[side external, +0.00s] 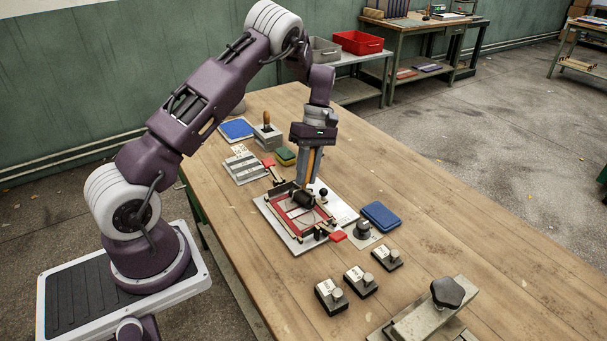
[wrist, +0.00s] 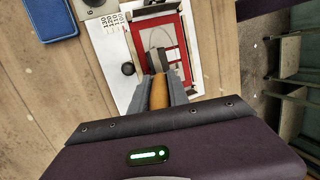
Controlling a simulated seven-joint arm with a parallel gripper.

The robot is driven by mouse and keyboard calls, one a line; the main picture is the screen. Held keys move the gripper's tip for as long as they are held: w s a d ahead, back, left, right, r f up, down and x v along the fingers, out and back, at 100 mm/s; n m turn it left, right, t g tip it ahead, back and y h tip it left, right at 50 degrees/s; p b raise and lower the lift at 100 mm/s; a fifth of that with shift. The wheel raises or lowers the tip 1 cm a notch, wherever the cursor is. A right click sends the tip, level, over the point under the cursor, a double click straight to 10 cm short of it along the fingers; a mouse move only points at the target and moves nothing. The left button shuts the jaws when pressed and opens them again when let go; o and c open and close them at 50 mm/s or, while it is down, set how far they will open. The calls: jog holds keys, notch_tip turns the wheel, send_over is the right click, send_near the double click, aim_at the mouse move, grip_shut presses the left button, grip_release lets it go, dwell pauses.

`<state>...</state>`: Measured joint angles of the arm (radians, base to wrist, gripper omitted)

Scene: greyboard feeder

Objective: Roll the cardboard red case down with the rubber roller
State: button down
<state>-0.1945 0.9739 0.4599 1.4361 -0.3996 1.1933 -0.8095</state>
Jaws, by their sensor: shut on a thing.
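The red cardboard case (side external: 281,212) lies flat, open, in a framed fixture on the workbench, with a pale panel at its middle. It also shows in the wrist view (wrist: 143,40). My gripper (side external: 309,178) is shut on the wooden handle (wrist: 159,93) of the rubber roller and holds it upright over the case. The roller's black cylinder (side external: 302,199) is at the lower end, over the case's inner area. It also shows in the wrist view (wrist: 157,60) and hides part of the case. I cannot tell whether the rubber presses on it.
A white printed sheet (side external: 336,207) and a blue pad (side external: 381,216) lie right of the fixture. Red-ended clamp levers (side external: 338,236) stick out at the fixture's corners. Several small knobbed blocks (side external: 360,281) and a black-knobbed metal device (side external: 447,293) stand in front. The bench's right side is clear.

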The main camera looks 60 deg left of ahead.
jog(key=shift+w, duration=0.2)
jog(key=shift+s+r, duration=0.1)
jog(key=shift+r, duration=2.85)
jog(key=shift+r, duration=1.5)
jog(key=s+d+f, duration=0.1)
jog(key=f, duration=0.1)
jog(key=s+d+f, duration=0.1)
jog(key=f, duration=0.1)
jog(key=s+d+f, duration=0.1)
jog(key=f, duration=0.1)
jog(key=shift+s, duration=0.35)
jog(key=shift+f, duration=0.75)
